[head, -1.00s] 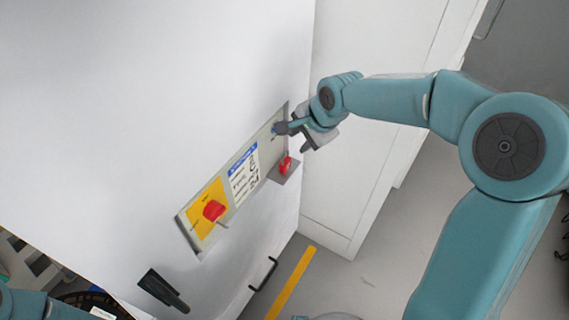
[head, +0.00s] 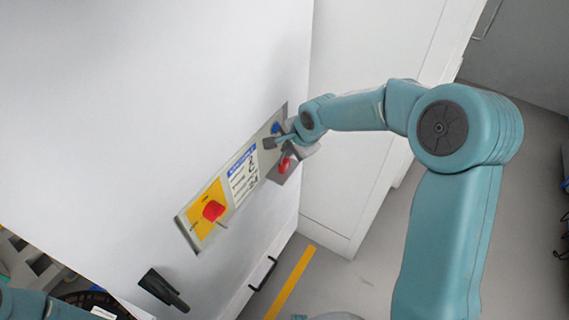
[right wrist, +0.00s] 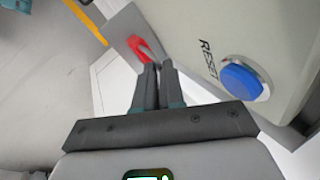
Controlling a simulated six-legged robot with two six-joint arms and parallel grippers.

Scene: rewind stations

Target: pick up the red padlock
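The red padlock (head: 284,166) sits on a small grey ledge (head: 293,175) at the lower right end of the control panel. In the right wrist view the padlock (right wrist: 138,46) is just beyond my fingertips, slightly left. The padlock appears apart from the fingers. My left gripper is out of view; only part of my left arm shows at the bottom left.
The panel (head: 240,183) is set in a white cabinet and carries a red rotary knob (head: 213,210) on a yellow plate. A blue RESET button (right wrist: 243,80) is close right of my right fingers. A dark handle (head: 163,290) sticks out low on the cabinet.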

